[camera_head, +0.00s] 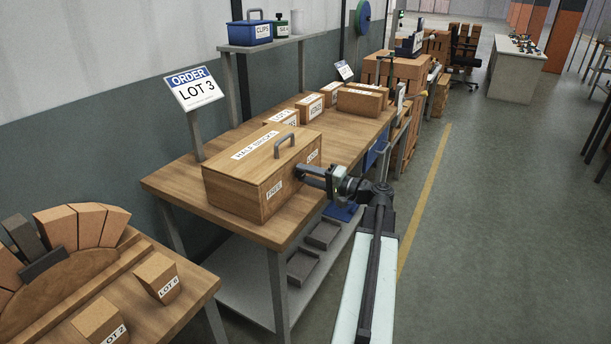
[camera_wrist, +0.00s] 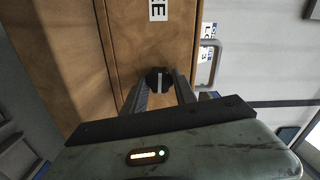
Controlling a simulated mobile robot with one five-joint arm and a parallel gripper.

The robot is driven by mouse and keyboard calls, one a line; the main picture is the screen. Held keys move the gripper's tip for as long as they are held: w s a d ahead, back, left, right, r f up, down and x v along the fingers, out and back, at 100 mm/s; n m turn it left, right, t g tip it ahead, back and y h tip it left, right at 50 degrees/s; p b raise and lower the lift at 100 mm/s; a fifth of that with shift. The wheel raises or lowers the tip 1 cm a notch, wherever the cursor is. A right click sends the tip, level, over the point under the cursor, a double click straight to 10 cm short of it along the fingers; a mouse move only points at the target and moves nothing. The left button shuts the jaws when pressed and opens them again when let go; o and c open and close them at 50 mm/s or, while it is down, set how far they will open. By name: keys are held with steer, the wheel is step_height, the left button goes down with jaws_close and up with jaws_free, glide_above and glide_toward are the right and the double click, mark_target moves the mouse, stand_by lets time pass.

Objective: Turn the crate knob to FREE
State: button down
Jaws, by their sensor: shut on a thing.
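The wooden crate (camera_head: 228,190) stands on the workbench, with a handled lid labelled HALF BRICKS. Its front face has a FREE label (camera_head: 274,189) on the left and a second label (camera_head: 312,156), partly covered, on the right. The black crate knob (camera_wrist: 158,79) shows in the wrist view with a pale line running roughly up and down the picture. The FREE label (camera_wrist: 158,10), cut off, lies above it there. My gripper (camera_wrist: 160,90) is shut on the knob, a finger on each side. In the head view my gripper (camera_head: 302,173) hides the knob.
The workbench (camera_head: 165,181) also bears several labelled boxes (camera_head: 310,107) behind the crate and an ORDER LOT 3 sign (camera_head: 193,88). A second table with bricks (camera_head: 157,276) stands at front left. The floor (camera_head: 470,220) on the right is clear.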

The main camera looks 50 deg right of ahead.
steer(key=shift+f, duration=0.1)
steer(key=c, duration=1)
jaws_free()
steer(key=v, duration=0.8)
steer(key=shift+a, duration=0.15)
